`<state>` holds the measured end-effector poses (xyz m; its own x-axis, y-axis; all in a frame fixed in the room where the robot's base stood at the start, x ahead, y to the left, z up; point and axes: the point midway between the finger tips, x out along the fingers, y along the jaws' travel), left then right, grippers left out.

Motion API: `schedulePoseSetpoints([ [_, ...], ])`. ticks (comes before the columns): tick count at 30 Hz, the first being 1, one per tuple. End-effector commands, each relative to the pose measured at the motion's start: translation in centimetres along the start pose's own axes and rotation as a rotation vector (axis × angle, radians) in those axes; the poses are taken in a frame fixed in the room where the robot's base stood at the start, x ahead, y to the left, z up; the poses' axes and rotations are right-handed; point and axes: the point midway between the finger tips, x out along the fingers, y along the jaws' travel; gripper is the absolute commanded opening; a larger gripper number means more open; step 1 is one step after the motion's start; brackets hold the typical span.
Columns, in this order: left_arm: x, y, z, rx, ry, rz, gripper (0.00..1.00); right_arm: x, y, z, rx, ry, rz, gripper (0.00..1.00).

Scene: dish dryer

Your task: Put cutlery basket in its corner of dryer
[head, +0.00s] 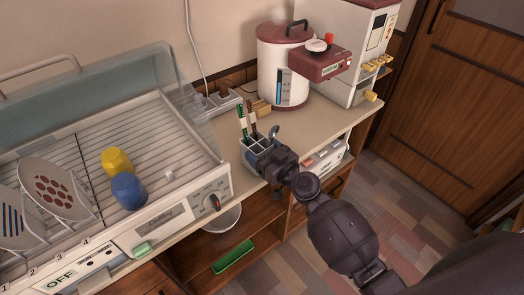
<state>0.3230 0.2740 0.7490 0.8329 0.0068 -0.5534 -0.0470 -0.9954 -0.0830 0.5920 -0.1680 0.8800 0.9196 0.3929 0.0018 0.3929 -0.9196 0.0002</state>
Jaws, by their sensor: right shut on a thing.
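The cutlery basket (249,155) is a small grey-blue divided holder with green and brown sticks and a grey-handled piece standing in it. My right gripper (273,164) is shut on the basket from its right side; its fingertips are partly hidden. The basket is upright just right of the dryer, over the counter edge; I cannot tell if it touches the counter. The dish dryer (216,190) is a white box at the left with its clear lid raised and a wire rack inside. The rack's right part is mostly bare. My left gripper is not in view.
In the dryer stand a yellow cup (117,161), a blue cup (128,190) and two plates, one with red dots (54,188). The dryer's right wall (197,118) lies between basket and rack. A white-and-red pot (284,68) stands behind on the counter (301,122).

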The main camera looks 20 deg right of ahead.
Motion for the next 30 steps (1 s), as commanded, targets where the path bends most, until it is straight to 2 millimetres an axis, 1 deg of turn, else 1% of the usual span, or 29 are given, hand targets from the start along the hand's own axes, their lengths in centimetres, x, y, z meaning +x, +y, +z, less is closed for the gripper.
schedulePoseSetpoints([
  [4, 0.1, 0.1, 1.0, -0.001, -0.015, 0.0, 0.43, 0.0, 0.0, 0.6, -0.001, -0.002, 0.0, 0.42],
  [5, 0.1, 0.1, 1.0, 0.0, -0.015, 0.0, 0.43, 0.0, 0.0, 0.6, 0.0, -0.002, 0.0, 0.71],
  [9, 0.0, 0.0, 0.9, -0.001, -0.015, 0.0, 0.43, 0.0, 0.0, 0.4, 0.0, -0.001, 0.0, 0.93],
  [10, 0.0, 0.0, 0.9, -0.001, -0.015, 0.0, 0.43, 0.0, 0.0, 0.4, 0.0, -0.001, 0.0, 0.95],
  [19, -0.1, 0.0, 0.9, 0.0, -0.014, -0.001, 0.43, 0.0, 0.0, 0.4, 0.0, 0.0, 0.0, 0.95],
  [24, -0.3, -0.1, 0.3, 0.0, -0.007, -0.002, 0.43, 0.0, 0.0, 0.2, 0.003, 0.001, 0.001, 0.95],
  [25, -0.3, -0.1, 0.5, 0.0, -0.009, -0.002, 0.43, -0.2, 0.0, 0.3, 0.001, 0.0, 0.001, 0.95],
  [29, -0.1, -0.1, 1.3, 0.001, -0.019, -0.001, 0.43, -2.7, 0.0, 0.7, -0.002, -0.005, 0.0, 0.95],
  [30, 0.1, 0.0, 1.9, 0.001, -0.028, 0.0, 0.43, -3.4, 0.3, 1.1, -0.003, -0.008, 0.0, 0.95],
])
